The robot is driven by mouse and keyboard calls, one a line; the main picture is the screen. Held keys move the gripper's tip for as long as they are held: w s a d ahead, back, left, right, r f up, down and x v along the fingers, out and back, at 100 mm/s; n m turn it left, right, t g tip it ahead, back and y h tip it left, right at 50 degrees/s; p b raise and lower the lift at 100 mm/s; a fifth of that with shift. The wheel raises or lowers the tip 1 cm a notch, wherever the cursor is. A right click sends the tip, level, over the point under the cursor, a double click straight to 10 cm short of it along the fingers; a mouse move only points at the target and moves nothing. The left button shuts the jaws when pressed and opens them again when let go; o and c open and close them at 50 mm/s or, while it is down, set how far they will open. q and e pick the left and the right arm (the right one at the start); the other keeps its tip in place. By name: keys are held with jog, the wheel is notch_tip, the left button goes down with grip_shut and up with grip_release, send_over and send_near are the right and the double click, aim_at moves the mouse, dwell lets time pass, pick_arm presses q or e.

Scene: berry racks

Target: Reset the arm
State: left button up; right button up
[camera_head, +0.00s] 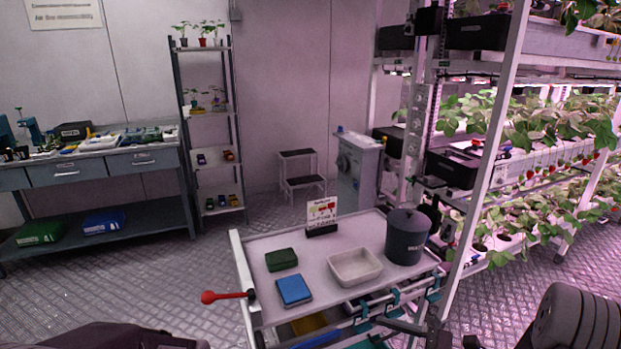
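A dark part of my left arm shows along the bottom edge at the left. A dark grey ribbed part of my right arm shows in the bottom right corner. I cannot make out the fingers of either gripper in the head view. Neither arm is seen holding anything.
A white cart (333,238) stands just ahead, with a red-knobbed lever (228,296) at its left. On it are a green box (281,260), blue box (294,290), white tray (355,267), dark bin (408,237) and sign (322,213). Plant racks (487,150) stand right; floor at left is clear.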

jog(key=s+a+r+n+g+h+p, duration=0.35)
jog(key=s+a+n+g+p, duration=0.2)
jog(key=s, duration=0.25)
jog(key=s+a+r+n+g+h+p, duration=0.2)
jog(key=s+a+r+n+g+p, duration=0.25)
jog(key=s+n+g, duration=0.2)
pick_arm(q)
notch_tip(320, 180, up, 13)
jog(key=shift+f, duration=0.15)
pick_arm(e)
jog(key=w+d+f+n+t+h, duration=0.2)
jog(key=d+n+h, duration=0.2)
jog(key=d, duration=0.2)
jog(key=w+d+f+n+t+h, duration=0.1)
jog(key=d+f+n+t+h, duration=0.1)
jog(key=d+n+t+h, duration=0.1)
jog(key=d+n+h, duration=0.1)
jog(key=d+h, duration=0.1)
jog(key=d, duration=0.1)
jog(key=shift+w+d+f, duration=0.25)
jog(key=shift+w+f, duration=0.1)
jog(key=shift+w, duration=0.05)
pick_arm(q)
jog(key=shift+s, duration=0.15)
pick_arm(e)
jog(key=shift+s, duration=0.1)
